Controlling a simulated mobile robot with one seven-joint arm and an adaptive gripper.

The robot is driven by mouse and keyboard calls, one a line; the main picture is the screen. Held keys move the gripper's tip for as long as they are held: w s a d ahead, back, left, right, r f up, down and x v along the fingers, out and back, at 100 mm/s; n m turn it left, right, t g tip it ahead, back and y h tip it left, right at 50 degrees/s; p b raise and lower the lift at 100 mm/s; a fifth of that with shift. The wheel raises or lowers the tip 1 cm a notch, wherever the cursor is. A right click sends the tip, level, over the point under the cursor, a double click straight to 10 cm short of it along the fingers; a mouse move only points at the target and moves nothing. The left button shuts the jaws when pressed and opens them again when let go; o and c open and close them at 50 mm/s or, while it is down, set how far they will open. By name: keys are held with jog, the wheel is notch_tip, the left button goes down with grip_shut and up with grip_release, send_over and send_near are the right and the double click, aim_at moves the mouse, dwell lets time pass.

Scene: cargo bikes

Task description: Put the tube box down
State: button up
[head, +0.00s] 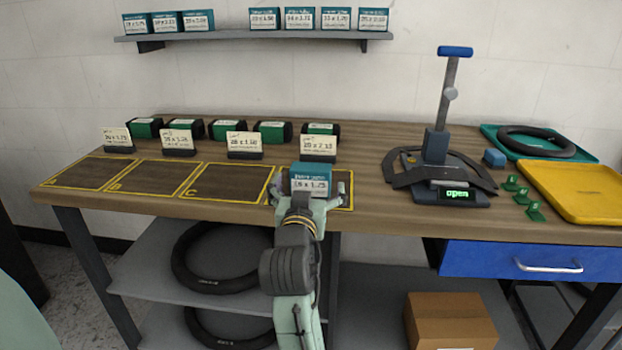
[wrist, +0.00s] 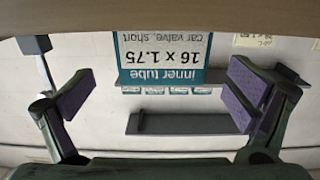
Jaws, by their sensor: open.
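The tube box (head: 311,180), teal and white and labelled 16 x 1.75, is at the fourth yellow-outlined square (head: 342,190), the rightmost one. Its base is hidden behind my gripper in the head view. The upside-down wrist view shows the box (wrist: 163,57) against the brown bench (wrist: 160,16); I cannot tell exactly how its base meets the wood. My gripper (head: 304,203) is just in front of the box. In the wrist view its purple-padded fingers (wrist: 163,98) are spread wide, with clear gaps to both sides of the box.
Squares A (head: 93,173), B (head: 152,177) and C (head: 226,181) are bare. Size cards (head: 245,146) and dark green boxes (head: 228,129) stand behind them. A stand (head: 436,150) reading "open", a yellow tray (head: 575,190) and small green pieces (head: 521,195) are at right. Similar boxes line the shelf (head: 255,36).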

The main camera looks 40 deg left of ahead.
aim_at(310, 178)
jog(key=x, duration=0.1)
jog(key=p+x, duration=0.1)
jog(key=x, duration=0.1)
jog(key=shift+w+a+r, duration=0.25)
jog(key=shift+a, duration=0.05)
jog(key=shift+w+a+f, duration=0.1)
jog(key=shift+w+a, duration=0.25)
jog(key=shift+w, duration=0.15)
jog(key=shift+c, duration=0.3)
jog(key=c, duration=1.4)
